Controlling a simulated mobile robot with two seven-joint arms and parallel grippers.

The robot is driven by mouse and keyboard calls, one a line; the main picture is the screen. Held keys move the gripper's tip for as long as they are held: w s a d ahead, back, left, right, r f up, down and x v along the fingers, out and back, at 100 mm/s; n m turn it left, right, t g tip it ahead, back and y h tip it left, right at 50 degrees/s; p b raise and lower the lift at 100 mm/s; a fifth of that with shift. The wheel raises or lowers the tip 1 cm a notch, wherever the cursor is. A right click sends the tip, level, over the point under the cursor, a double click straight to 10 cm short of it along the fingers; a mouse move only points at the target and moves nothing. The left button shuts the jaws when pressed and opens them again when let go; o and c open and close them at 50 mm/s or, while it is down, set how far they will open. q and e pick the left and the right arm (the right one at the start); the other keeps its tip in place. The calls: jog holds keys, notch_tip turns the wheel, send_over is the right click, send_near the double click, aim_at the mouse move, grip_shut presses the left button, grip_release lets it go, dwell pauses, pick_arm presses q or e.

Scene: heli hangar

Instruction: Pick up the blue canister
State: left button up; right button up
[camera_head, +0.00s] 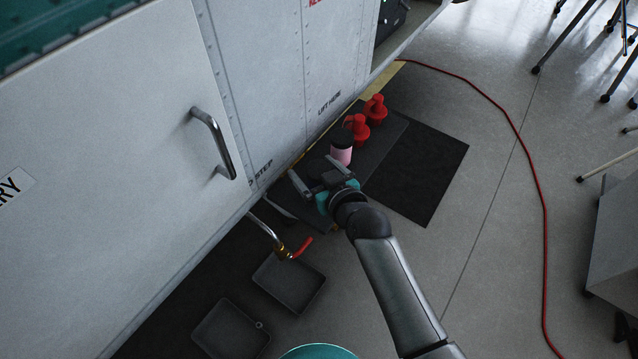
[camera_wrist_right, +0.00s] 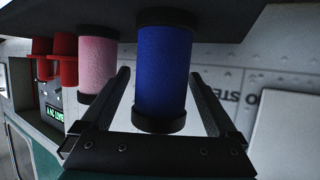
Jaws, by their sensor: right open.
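The blue canister (camera_wrist_right: 161,82) has black end caps and stands between the two fingers of my right gripper (camera_wrist_right: 158,76) in the right wrist view. A gap shows on each side of it, so the fingers are apart from it. In the head view my right gripper (camera_head: 317,174) is open beside the aircraft wall, over the near part of a dark mat, and it mostly hides the blue canister there. A pink canister (camera_head: 341,154) with a black cap stands just beyond the gripper; it also shows in the right wrist view (camera_wrist_right: 97,66). My left gripper is not in view.
Two red containers (camera_head: 357,129) stand beyond the pink canister on the dark mat (camera_head: 388,150). A red cable (camera_head: 524,150) crosses the open floor at right.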

jog(key=shift+w+a+f, duration=0.1)
jog(key=shift+w, duration=0.15)
jog(key=c, duration=1.4)
jog(key=shift+c, duration=0.3)
